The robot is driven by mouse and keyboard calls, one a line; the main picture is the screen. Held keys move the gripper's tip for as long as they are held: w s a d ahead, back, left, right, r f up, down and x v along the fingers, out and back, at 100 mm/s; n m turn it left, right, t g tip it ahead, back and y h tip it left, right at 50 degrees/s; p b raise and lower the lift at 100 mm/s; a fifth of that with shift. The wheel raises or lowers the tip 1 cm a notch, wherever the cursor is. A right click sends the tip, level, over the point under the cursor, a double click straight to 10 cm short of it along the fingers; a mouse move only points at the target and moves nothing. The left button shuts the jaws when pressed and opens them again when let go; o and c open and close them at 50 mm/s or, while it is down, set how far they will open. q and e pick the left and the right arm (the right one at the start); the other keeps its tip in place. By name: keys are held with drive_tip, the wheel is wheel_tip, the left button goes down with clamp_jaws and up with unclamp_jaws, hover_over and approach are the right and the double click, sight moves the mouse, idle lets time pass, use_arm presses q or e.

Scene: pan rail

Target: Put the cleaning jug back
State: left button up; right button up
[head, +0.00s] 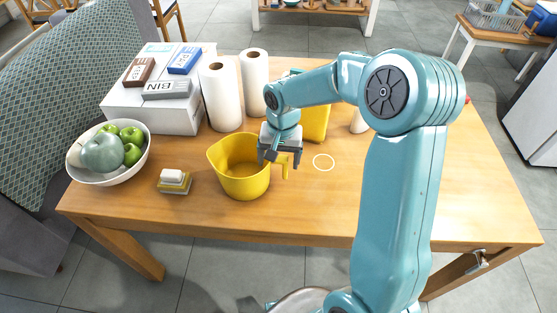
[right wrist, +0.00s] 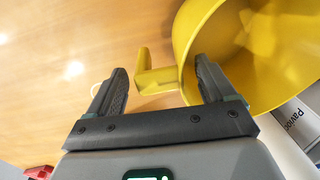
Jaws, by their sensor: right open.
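The yellow cleaning jug (head: 228,183) stands upright on the wooden table, its open top facing up and its handle (head: 284,168) on its right side. My right gripper (head: 279,160) is open at the handle. In the right wrist view the handle (right wrist: 156,79) shows between the open fingers (right wrist: 160,68), and the jug's wall (right wrist: 225,30) is beside the right finger. I cannot tell whether a finger touches it. A thin white ring (head: 323,162) is marked on the table to the right of the jug. My left gripper is not in view.
A bowl of fruit (head: 88,177), a sponge stack (head: 174,186), a white box (head: 150,117) with labelled blocks, two paper rolls (head: 221,95) and a yellow object (head: 318,122) stand around the jug. The table front is clear. My right arm hides part of the table's right side.

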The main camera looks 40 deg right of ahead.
wheel_tip(320, 180, up, 11)
drive_tip(key=shift+s+d+p, duration=0.15)
drive_tip(key=shift+s+p, duration=0.2)
drive_tip(key=shift+f, duration=0.1)
idle(0.3)
